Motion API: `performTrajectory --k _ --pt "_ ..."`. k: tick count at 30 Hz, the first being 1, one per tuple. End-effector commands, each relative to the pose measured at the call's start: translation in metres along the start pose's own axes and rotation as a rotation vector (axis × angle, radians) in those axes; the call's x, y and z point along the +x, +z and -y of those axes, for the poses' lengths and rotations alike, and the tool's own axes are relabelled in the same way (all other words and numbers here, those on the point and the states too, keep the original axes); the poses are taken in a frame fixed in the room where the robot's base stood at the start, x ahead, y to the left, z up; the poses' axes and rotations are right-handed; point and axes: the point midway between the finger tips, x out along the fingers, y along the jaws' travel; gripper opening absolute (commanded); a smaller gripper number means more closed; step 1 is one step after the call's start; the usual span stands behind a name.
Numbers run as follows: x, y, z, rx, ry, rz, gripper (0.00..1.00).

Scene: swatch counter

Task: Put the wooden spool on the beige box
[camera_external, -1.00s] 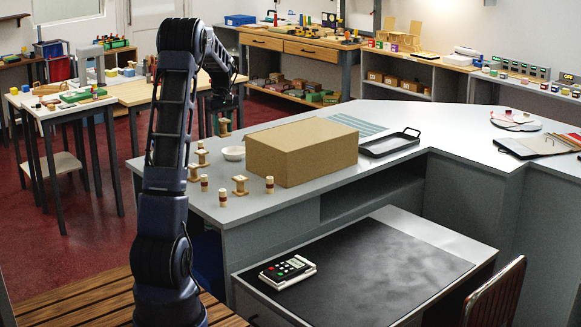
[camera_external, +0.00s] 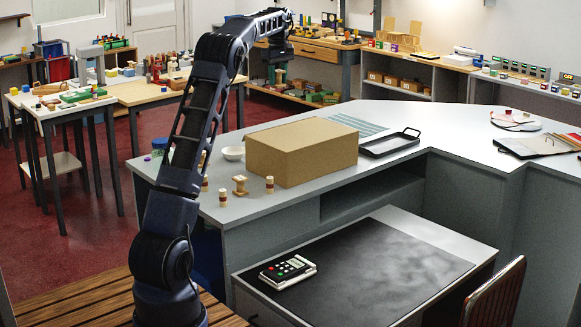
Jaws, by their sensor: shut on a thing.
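My gripper (camera_external: 280,66) is raised above the beige box (camera_external: 288,165) and toward its far side in the picture. It is shut on a small wooden spool (camera_external: 281,77), which hangs below the fingers, well clear of the box top. The beige box is a large closed carton on the grey counter, and its top is bare. Another wooden spool (camera_external: 240,185) stands on the counter at the box's left front. My arm hides part of the counter's left end.
Striped wooden pegs (camera_external: 270,184) stand close to the box's front corner and left of it. A white bowl (camera_external: 232,153) is at the box's left. A black tray (camera_external: 390,143) lies to the right. The counter (camera_external: 445,125) further right is mostly free.

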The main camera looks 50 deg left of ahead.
Motion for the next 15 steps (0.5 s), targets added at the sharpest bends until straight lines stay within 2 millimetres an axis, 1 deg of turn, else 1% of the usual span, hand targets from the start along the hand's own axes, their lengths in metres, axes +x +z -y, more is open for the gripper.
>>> performTrajectory --k 1,4,7,11,15 --pt "-0.005 0.005 -0.007 0.0 0.001 -0.002 0.15" --pt "-0.01 0.012 -0.015 -0.005 0.0 -0.002 0.15" --pt "-0.006 0.014 -0.017 -0.006 -0.002 -0.001 0.15" --pt "0.017 0.015 -0.017 -0.006 -0.004 0.001 0.15" --pt "0.047 0.015 -0.016 -0.007 -0.004 0.0 0.15"
